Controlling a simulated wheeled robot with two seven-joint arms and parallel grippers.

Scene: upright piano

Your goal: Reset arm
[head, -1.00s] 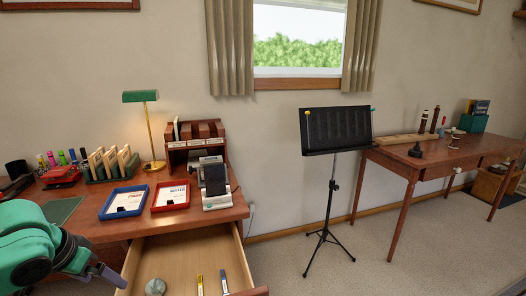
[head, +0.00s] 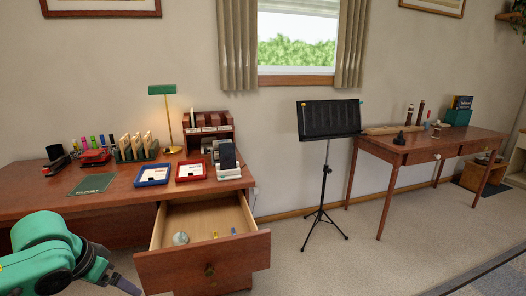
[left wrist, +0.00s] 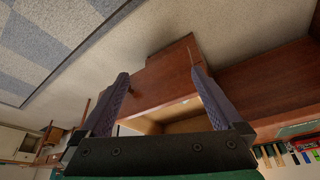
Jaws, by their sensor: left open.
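My left arm comes in at the lower left of the head view, and its gripper (head: 124,285) is low, in front and to the left of the open drawer. In the left wrist view my left gripper (left wrist: 160,95) has its two fingers wide apart with nothing between them. The drawer front (head: 205,262) shows beyond the fingers and is not touched. My right gripper is not in view.
The open drawer (head: 243,212) juts from the desk (head: 120,192) and holds a round grey object (head: 180,238) and small sticks. A music stand (head: 328,118) and a side table (head: 440,146) stand to the right. Floor between them is clear.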

